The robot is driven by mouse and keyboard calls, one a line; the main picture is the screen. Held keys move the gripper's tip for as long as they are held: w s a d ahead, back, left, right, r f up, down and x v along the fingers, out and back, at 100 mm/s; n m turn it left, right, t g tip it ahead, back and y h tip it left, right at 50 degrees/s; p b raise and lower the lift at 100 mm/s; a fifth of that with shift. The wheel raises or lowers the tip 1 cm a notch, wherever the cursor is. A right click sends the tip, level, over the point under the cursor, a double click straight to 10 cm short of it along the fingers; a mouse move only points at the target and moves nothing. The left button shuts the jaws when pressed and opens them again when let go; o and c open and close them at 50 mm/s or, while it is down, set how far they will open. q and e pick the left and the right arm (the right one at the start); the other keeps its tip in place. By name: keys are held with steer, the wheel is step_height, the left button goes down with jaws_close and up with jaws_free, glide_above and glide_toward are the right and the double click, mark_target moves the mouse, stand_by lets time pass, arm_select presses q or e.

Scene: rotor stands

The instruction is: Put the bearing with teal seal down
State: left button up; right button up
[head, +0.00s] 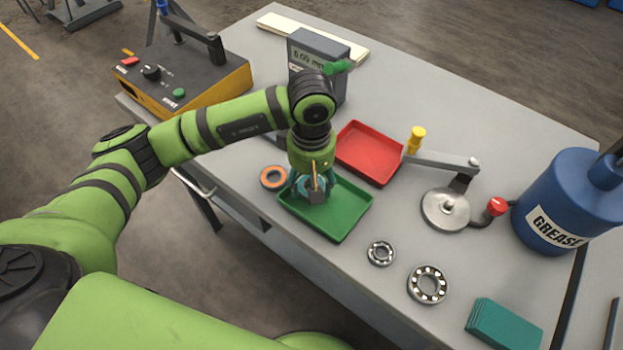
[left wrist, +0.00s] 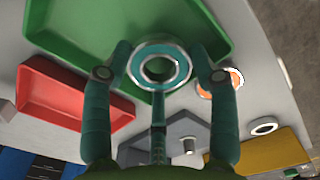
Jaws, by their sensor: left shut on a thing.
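My left gripper (head: 313,194) is shut on the bearing with teal seal (left wrist: 179,70), a steel ring with a teal face and an open centre. In the left wrist view the fingers (left wrist: 162,75) grip its outer rim. In the head view the gripper points down over the left part of the green tray (head: 342,229) and mostly hides the bearing. The tray also shows behind the bearing in the left wrist view (left wrist: 90,35). I cannot tell whether the bearing touches the tray floor. My right gripper is not in view.
A bearing with orange seal (head: 273,177) lies just left of the green tray. A red tray (head: 368,153) is behind it. Two open bearings (head: 381,253) (head: 427,285) lie to the right, near teal cloths (head: 503,325). A gauge (head: 318,50) stands behind; a grease can (head: 565,205) stands right.

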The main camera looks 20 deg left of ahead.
arm_select(q)
steer(key=shift+f, duration=0.75)
steer(key=shift+f, duration=0.2)
steer(key=o, duration=0.9)
steer(key=shift+c, duration=0.2)
